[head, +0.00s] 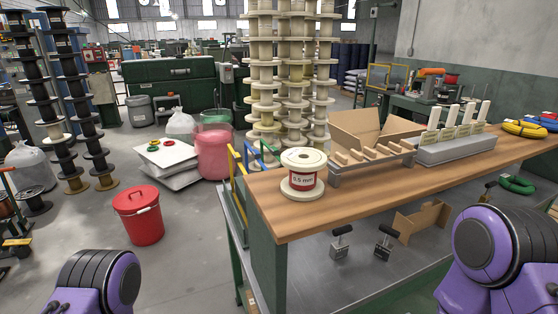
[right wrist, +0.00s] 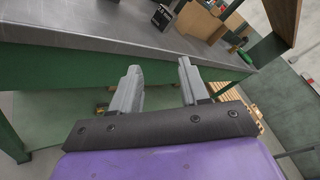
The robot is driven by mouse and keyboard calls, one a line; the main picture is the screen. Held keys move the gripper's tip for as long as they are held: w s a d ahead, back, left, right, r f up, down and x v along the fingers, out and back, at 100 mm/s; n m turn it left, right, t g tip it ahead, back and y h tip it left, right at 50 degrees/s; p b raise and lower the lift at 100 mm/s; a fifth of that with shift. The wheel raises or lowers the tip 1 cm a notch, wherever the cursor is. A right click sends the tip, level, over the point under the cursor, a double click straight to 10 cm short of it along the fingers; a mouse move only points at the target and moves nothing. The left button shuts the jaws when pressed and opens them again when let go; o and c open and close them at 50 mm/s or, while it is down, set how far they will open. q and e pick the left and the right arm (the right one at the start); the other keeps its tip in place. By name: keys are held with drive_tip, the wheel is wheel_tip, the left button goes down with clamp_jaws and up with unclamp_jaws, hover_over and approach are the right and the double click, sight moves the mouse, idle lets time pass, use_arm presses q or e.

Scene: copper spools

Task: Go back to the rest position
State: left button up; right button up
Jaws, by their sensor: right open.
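My right gripper (right wrist: 157,82) is open and empty in the right wrist view, its two grey fingers apart, below the edge of the bench's grey lower shelf (right wrist: 80,37). In the head view only purple and black parts of my two arms show at the bottom left and bottom right corners; neither gripper shows there. A white spool (head: 302,175) with a red-and-white label reading 0.5 mm stands upright on the near left end of the wooden bench top (head: 290,219).
A wooden peg rack (head: 345,172), an open cardboard box (head: 349,125) and a grey block with upright white pegs (head: 450,149) stand on the bench. Two black-handled weights (head: 340,250) sit on the lower shelf. A red bin (head: 139,216) stands on the floor at left.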

drive_tip(key=s+d+f+n+g, duration=0.2)
drive_tip(key=s+f+n+g, duration=0.4)
drive_tip(key=s+f+n, duration=0.3)
drive_tip(key=s+d+f+n+g, duration=0.1)
drive_tip(key=s+f+n+g, duration=0.5)
drive_tip(key=s+f+n, duration=0.3)
wheel_tip(320, 180, down, 2)
drive_tip(key=n, duration=0.4)
drive_tip(key=shift+s+d+f+n+g, duration=0.2)
drive_tip(key=shift+d+n+g, duration=0.1)
drive_tip(key=shift+d+n, duration=0.1)
